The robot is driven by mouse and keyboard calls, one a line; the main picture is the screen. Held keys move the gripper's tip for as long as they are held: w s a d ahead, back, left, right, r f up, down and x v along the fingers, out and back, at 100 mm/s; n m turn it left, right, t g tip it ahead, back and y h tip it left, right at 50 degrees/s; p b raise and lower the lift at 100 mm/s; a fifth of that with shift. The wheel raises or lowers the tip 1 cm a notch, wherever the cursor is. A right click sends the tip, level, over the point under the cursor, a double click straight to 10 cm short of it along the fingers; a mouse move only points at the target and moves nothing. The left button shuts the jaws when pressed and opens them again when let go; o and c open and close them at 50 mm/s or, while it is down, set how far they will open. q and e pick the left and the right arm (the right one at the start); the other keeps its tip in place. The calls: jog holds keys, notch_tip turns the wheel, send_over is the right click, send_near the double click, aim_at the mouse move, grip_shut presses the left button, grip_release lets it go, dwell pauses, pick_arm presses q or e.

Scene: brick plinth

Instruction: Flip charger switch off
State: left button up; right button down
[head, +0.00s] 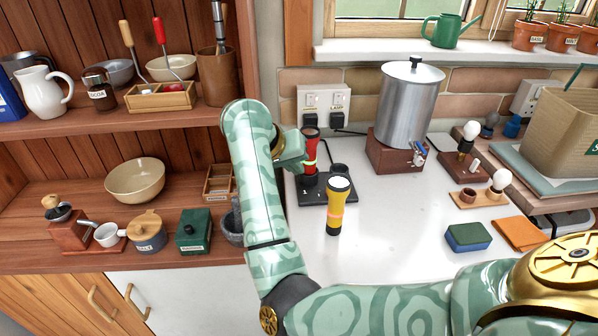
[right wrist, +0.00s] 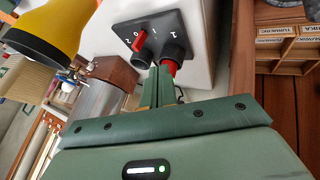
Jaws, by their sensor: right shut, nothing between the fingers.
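The black charger (head: 312,196) sits on the white counter and has two round sockets. A red flashlight (head: 311,134) stands upright in its left socket in the head view; the other socket (head: 340,171) is empty. In the right wrist view the charger plate (right wrist: 178,22) carries a red rocker switch (right wrist: 139,41) between number marks; its on or off position is unclear. My right gripper (head: 301,162) is shut and empty beside the red flashlight. Its fingers (right wrist: 160,72) point toward the sockets in the wrist view; contact cannot be told. My left gripper is not in view.
A yellow flashlight (head: 338,207) stands upright just in front of the charger. A metal urn (head: 406,108) on a wooden block stands behind right. Shelves (head: 110,122) with crockery lie to the left. A sponge (head: 467,237) lies right; the front counter between is clear.

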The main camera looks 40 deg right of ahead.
jog(key=v, duration=0.2)
jog(key=p+v, duration=0.1)
jog(key=v, duration=0.1)
jog(key=shift+s+r, duration=0.2)
jog(key=shift+r, duration=0.25)
